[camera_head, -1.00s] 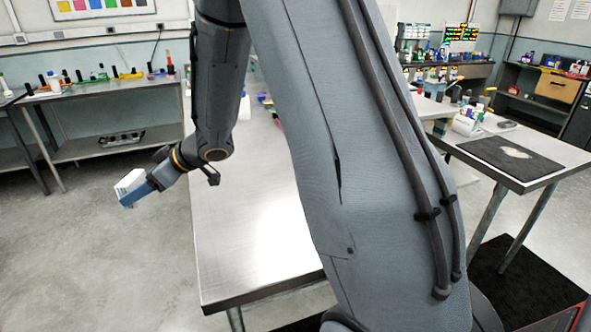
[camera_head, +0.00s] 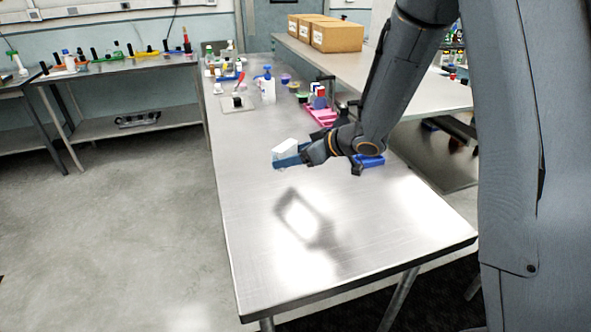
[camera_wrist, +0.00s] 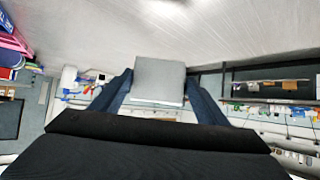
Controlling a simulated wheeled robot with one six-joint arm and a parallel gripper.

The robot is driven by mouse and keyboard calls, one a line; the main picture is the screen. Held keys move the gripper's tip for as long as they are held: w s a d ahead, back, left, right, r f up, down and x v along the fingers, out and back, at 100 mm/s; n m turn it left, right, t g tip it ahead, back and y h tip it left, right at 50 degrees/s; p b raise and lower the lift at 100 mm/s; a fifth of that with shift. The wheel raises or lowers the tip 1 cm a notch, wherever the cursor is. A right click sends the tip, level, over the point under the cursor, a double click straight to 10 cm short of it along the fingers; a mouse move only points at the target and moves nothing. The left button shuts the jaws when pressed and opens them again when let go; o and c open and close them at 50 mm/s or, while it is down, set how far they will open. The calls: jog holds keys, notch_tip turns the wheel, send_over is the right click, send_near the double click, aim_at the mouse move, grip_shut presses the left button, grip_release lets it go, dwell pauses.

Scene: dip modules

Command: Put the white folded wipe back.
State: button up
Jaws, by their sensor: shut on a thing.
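The white folded wipe (camera_head: 286,146) is held between the fingers of my gripper (camera_head: 289,158), above the near part of the steel table (camera_head: 262,225). In the wrist view the wipe (camera_wrist: 160,80) looks like a pale grey-white square block, with a blue finger of my gripper (camera_wrist: 158,90) on either side of it. My gripper is shut on the wipe. A shadow of the arm falls on the table below, so the wipe appears to be clear of the surface.
A pink tray (camera_head: 322,116) with small bottles stands behind my gripper, and a blue item (camera_head: 369,161) lies partly behind my wrist. A white spray bottle (camera_head: 267,88) and a pale mat (camera_head: 238,103) are farther back. The table's front is bare.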

jog(key=shift+d+f+p, duration=0.1)
jog(key=shift+f+p, duration=0.45)
jog(key=shift+f, duration=2.5)
jog(key=shift+f, duration=0.2)
jog(key=o, duration=1.4)
jog(key=shift+r, duration=0.1)
